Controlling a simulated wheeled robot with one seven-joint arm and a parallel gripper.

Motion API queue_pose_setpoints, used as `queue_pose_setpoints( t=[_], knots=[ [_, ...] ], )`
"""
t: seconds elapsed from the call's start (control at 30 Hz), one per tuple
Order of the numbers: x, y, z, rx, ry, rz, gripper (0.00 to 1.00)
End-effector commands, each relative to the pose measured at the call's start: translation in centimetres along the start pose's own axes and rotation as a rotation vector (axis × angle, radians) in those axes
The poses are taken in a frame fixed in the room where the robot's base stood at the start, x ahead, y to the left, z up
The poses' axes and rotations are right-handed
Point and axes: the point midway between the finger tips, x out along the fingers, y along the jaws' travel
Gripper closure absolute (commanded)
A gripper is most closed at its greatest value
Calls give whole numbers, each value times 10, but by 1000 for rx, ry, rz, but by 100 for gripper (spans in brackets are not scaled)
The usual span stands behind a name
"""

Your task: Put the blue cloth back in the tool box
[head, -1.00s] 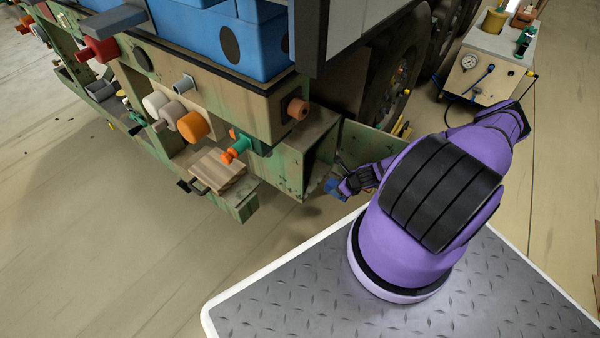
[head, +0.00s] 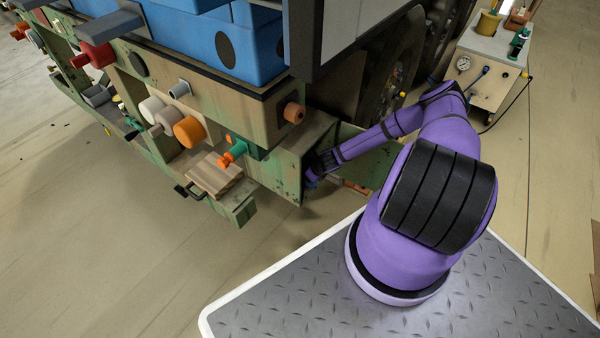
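The tool box (head: 284,172) appears to be the worn green metal compartment at the truck's lower corner, with its green door (head: 368,154) swung open to the right. My gripper (head: 311,174) is at the box's open side, reached in from the right. A small patch of blue cloth (head: 310,179) shows at its fingertips, largely hidden by the gripper and the box edge. The cloth has moved together with the gripper, so the gripper looks shut on it. The fingers are too small to see clearly, and the inside of the box is mostly hidden.
Orange and green hose fittings (head: 233,152) stick out just left of the box, above a wooden step (head: 214,176). A wheel (head: 400,80) is behind the door. A cart with a gauge (head: 487,75) stands at the upper right.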

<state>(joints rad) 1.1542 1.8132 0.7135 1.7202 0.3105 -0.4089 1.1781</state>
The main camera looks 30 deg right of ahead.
Motion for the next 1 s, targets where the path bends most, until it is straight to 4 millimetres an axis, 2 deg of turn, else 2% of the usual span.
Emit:
queue_pose_setpoints(
  t=[0.3, 0.37, 0.4, 0.57, 0.6, 0.7, 1.0],
  knots=[
    [22, 1, 35, -2, 0, 0, 62],
    [28, 0, 27, 2, 1, 0, 62],
    [30, 0, 26, 2, 1, 0, 65],
    [30, 0, 25, 1, 1, 0, 65],
    [30, 0, 25, 0, 2, 0, 38],
    [30, 0, 25, 0, 1, 0, 17],
    [31, 0, 25, 0, 0, 1, 17]
  ],
)
